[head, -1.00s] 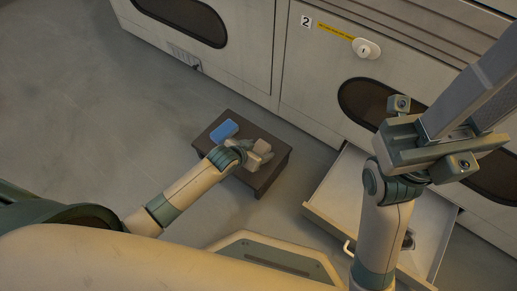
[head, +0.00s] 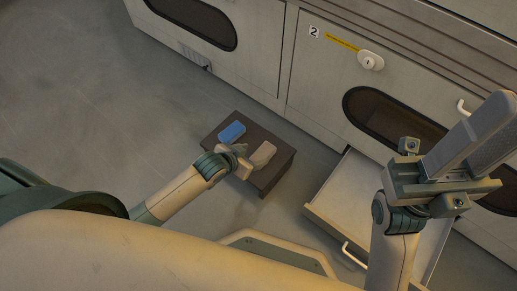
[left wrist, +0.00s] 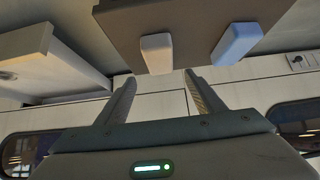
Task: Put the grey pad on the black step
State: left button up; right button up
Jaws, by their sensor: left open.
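The grey pad (head: 262,153) lies on top of the black step (head: 284,166), towards its right side. It also shows in the left wrist view (left wrist: 156,53), beyond the fingertips. My left gripper (head: 245,160) is open, just in front and to the left of the grey pad, with a small gap between them. In the left wrist view its two fingers (left wrist: 160,80) are spread and empty. My right gripper (head: 492,120) is raised at the right, away from the step; its fingers look close together, and whether they are shut is unclear.
A blue pad (head: 231,132) lies on the step, left of the grey pad; it also shows in the left wrist view (left wrist: 236,43). An open drawer (head: 345,190) juts out right of the step. Cabinets (head: 300,70) stand behind. The floor at left is clear.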

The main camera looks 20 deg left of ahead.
pick_arm(q)
jog(key=shift+p+v, duration=0.3)
jog(key=shift+v, duration=1)
